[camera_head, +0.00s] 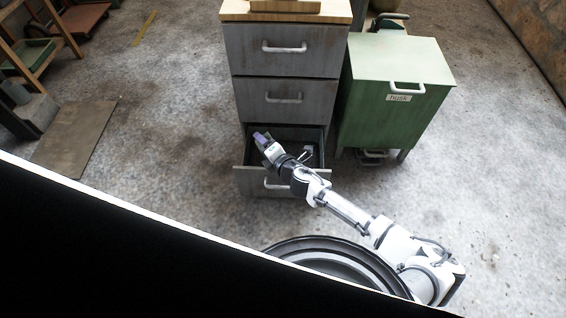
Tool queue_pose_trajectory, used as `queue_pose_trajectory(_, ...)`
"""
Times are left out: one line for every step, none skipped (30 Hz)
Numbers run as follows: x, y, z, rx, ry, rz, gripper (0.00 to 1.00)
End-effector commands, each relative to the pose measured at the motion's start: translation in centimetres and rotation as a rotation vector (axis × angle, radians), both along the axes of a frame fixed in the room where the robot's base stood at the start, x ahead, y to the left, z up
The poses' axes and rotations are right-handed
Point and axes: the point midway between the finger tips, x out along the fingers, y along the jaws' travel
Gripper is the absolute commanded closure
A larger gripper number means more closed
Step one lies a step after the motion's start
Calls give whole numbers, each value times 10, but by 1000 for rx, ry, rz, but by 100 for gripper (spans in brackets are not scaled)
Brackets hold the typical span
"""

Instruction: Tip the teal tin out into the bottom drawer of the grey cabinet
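The grey cabinet (285,62) stands upright in the middle of the head view. Its bottom drawer (243,180) is pulled open, and its two upper drawers are closed. My gripper (261,139) is over the left part of the open drawer. A small purple-blue patch shows at its tip; I cannot tell whether this is part of the gripper or something held. I cannot tell whether the fingers are open or shut. No teal tin can be made out. Small dark and light shapes show inside the drawer, too small to name. My arm hides part of the drawer's front and interior.
A wooden top (330,12) covers the grey cabinet. A dark flat panel (75,138) lies on the floor at left, near a wooden frame (35,60). The floor between is clear.

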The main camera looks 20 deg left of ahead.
Motion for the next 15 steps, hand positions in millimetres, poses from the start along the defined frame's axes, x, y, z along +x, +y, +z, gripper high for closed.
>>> queue_pose_trajectory(1, -1, 0, 4, 4, 0, 70)
queue_pose_trajectory(1, -1, 0, 6, 6, 0, 70)
queue_pose_trajectory(1, -1, 1, 9, 9, 0, 70)
queue_pose_trajectory(1, -2, 1, 11, 11, 0, 70)
queue_pose_trajectory(2, -2, 1, 14, 14, -1, 70)
queue_pose_trajectory(2, -2, 1, 16, 18, -1, 70)
queue_pose_trajectory(2, -3, 1, 19, 19, -1, 70)
queue_pose_trajectory(2, -3, 1, 22, 22, -1, 70)
queue_pose_trajectory(3, -3, 1, 25, 26, 0, 70)
queue_pose_trajectory(3, -3, 1, 28, 28, 0, 70)
queue_pose_trajectory(3, -4, 2, 30, 29, -1, 70)
queue_pose_trajectory(3, -4, 2, 33, 32, 0, 70)
queue_pose_trajectory(4, -4, 2, 35, 34, 1, 70)
queue_pose_trajectory(4, -4, 2, 38, 37, 0, 70)
queue_pose_trajectory(4, -5, 2, 40, 40, 1, 70)
